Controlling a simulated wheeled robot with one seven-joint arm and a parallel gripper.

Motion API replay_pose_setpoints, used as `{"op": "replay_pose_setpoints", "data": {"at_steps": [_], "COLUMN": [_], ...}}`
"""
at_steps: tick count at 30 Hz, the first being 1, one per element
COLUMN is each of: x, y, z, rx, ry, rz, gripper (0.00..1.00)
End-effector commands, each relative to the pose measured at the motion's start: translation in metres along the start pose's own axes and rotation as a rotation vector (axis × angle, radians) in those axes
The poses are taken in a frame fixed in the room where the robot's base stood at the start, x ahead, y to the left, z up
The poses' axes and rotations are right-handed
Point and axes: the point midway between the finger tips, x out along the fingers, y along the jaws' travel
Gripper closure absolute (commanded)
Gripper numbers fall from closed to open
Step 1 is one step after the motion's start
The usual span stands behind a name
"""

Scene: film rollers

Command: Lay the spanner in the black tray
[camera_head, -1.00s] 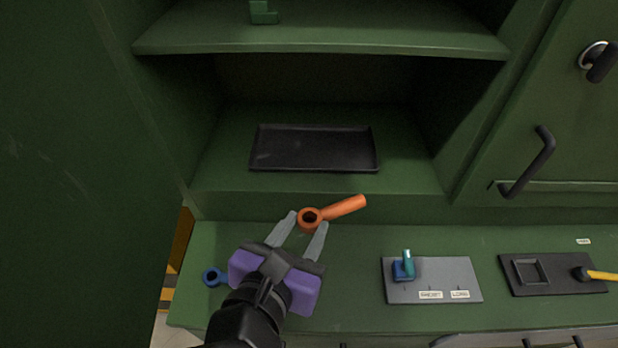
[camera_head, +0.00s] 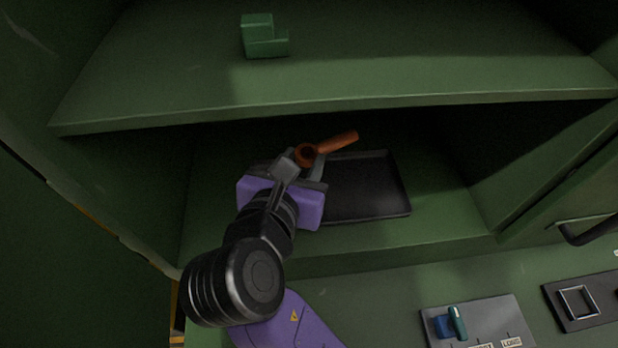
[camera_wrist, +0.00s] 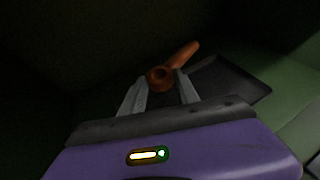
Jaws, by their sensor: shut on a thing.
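The spanner (camera_head: 335,143) is orange, with a ringed head and a straight handle pointing up and right. My gripper (camera_head: 306,160) is shut on its ringed head and holds it inside the lower shelf bay, over the left and back part of the black tray (camera_head: 375,205). In the wrist view the spanner (camera_wrist: 181,59) shows between the two grey fingertips (camera_wrist: 161,82), with the tray (camera_wrist: 235,82) beyond and to the right. The height of the spanner above the tray is hard to tell. My gripper and arm hide the tray's left part.
A green shelf board (camera_head: 330,80) runs above the bay, carrying a green stepped block (camera_head: 262,38). The bay's side walls flank my arm. On the counter below are a grey switch plate (camera_head: 478,322) and a black panel (camera_head: 585,300).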

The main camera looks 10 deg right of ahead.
Motion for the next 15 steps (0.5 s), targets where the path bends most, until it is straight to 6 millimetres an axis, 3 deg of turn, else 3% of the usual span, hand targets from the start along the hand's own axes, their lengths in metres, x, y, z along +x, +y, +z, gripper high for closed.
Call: {"op": "replay_pose_setpoints", "data": {"at_steps": [3,15], "x": [0.009,0.024], "y": [-0.001,-0.001], "z": [-0.021,-0.057], "rx": [-0.004,-0.003], "ry": [0.001,0.000], "rz": [-0.002,-0.003], "gripper": [1.00,1.00]}}
